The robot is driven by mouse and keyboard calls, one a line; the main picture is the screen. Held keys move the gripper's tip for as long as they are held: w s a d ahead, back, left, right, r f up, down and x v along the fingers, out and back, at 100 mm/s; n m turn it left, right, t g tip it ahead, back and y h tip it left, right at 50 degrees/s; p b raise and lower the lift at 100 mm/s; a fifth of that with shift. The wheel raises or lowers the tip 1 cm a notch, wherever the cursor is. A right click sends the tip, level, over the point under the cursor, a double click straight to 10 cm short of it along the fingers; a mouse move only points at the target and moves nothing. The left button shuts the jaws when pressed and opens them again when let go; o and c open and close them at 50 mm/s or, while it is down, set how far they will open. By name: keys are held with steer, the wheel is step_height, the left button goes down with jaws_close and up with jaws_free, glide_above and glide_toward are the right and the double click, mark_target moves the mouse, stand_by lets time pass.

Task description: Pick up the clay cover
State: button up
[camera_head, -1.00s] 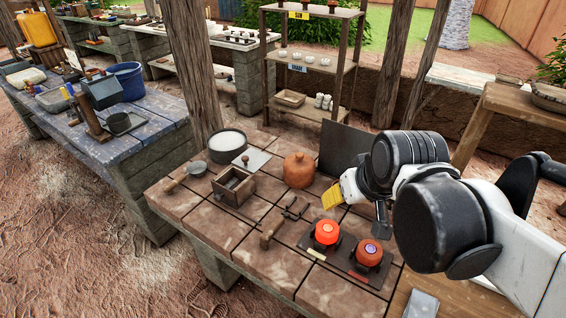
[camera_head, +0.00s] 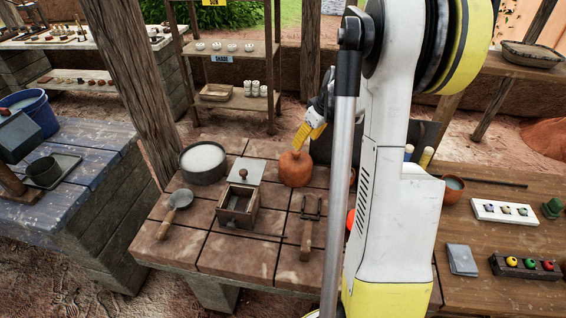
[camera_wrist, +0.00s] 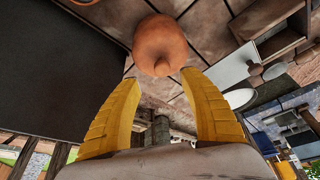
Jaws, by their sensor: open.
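The clay cover (camera_head: 295,170) is a rounded terracotta dome with a small knob on top. It stands on the tiled worktop in the head view. In the wrist view the clay cover (camera_wrist: 160,42) lies just beyond the fingertips, its knob pointing toward the gap between them. My gripper (camera_head: 301,146), with yellow fingers, is tilted down close above the cover's top. In the wrist view my gripper (camera_wrist: 160,77) is open and empty, with one finger on each side of the knob. Whether a finger touches the cover cannot be told.
A dark panel (camera_wrist: 55,60) is close by. My arm hides the worktop's right part.

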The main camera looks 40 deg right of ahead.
mark_target(297, 152)
steer(key=b+x, duration=0.1)
steer(key=x, duration=0.3)
steer(key=shift+f, duration=0.15)
steer(key=b+x, duration=0.2)
steer(key=x, duration=0.3)
steer(key=shift+w+a+b, duration=0.15)
steer(key=shift+w+b, duration=0.05)
steer(key=shift+b, duration=0.1)
steer(key=shift+c, duration=0.5)
jaws_close()
